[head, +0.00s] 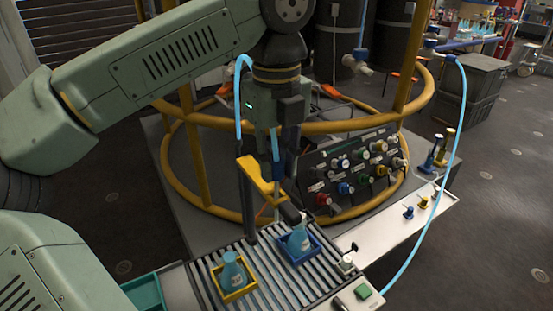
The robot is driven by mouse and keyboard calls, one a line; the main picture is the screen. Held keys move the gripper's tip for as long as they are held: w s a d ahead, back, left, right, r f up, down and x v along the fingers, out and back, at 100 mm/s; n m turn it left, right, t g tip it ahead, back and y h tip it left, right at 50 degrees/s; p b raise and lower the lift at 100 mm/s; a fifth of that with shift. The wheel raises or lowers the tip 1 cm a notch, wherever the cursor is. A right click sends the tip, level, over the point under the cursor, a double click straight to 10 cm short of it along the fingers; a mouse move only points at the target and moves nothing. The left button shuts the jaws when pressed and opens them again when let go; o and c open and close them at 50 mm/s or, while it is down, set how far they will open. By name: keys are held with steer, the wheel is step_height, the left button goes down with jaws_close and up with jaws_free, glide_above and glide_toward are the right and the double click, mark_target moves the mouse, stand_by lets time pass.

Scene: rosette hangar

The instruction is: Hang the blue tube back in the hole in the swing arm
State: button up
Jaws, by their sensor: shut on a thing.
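My gripper (281,174) points down at the middle of the view, above the slatted bench. It is shut on the blue tube (275,144), around a darker blue sleeve near its lower part. The light blue tube also loops out at the upper left of the gripper. A yellow swing arm (258,177) on a dark upright post lies just beside and below the gripper. Its hole cannot be made out. The tube's lower end is hidden, and I cannot tell whether it touches the swing arm. A flask (299,241) stands below in a blue holder (316,250).
Another flask (232,273) stands in a yellow holder (238,297) on the slats. A panel of coloured knobs (350,170) and a yellow ring rail (220,120) stand close behind. A second light blue hose (447,170) hangs at the right. Valves line the right-hand ledge.

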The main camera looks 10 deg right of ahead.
mark_target(277, 181)
steer(key=shift+f+b, duration=1.2)
steer(key=shift+f, duration=0.6)
steer(key=shift+f, duration=0.2)
steer(key=o, duration=1)
steer(key=shift+o, duration=0.4)
steer(key=o, duration=0.5)
steer(key=shift+o, duration=0.2)
